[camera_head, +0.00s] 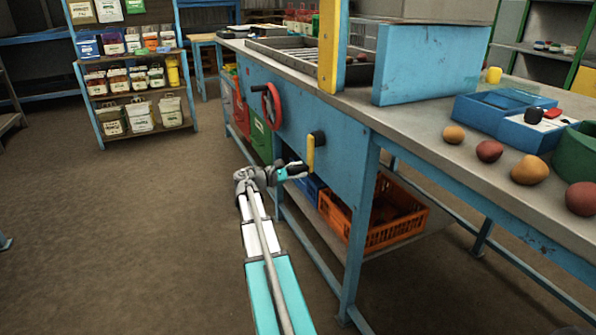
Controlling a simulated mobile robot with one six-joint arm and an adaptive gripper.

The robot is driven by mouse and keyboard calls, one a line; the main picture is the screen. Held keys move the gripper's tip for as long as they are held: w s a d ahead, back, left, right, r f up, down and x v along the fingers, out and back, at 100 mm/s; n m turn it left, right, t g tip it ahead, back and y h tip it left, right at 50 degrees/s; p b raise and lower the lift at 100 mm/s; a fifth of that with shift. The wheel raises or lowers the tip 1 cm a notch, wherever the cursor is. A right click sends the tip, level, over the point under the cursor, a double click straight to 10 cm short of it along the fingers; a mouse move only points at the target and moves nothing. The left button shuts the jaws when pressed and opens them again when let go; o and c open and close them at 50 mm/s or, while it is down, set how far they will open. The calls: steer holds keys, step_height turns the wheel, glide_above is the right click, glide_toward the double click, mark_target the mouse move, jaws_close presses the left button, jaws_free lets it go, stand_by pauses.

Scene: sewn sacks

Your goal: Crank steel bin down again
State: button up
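A crank with a black hub (319,138) and a yellow arm or grip (310,153) sits on the blue side panel of the workbench. The yellow part hangs down from the hub. My gripper (304,169) is at the lower end of the yellow part, overlapping or touching it. Its fingers are too small to show whether they are closed around it. A grey metal body (425,9), possibly the steel bin, shows above a blue box-like housing (430,65) on the bench. The top edge of the picture cuts it off.
A red handwheel (272,106) is on the same panel, left of the crank. Below are an orange crate (390,238) and a bench leg (358,240). Round fruit-like objects (530,171) and blue trays (490,108) lie on the benchtop. The floor at left is clear.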

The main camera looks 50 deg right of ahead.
steer(key=o, duration=0.4)
steer(key=shift+c, duration=0.2)
steer(key=shift+w+a, duration=0.1)
steer(key=shift+a, duration=0.05)
steer(key=v, duration=1.1)
steer(key=shift+a, duration=0.35)
steer(key=shift+w, duration=0.1)
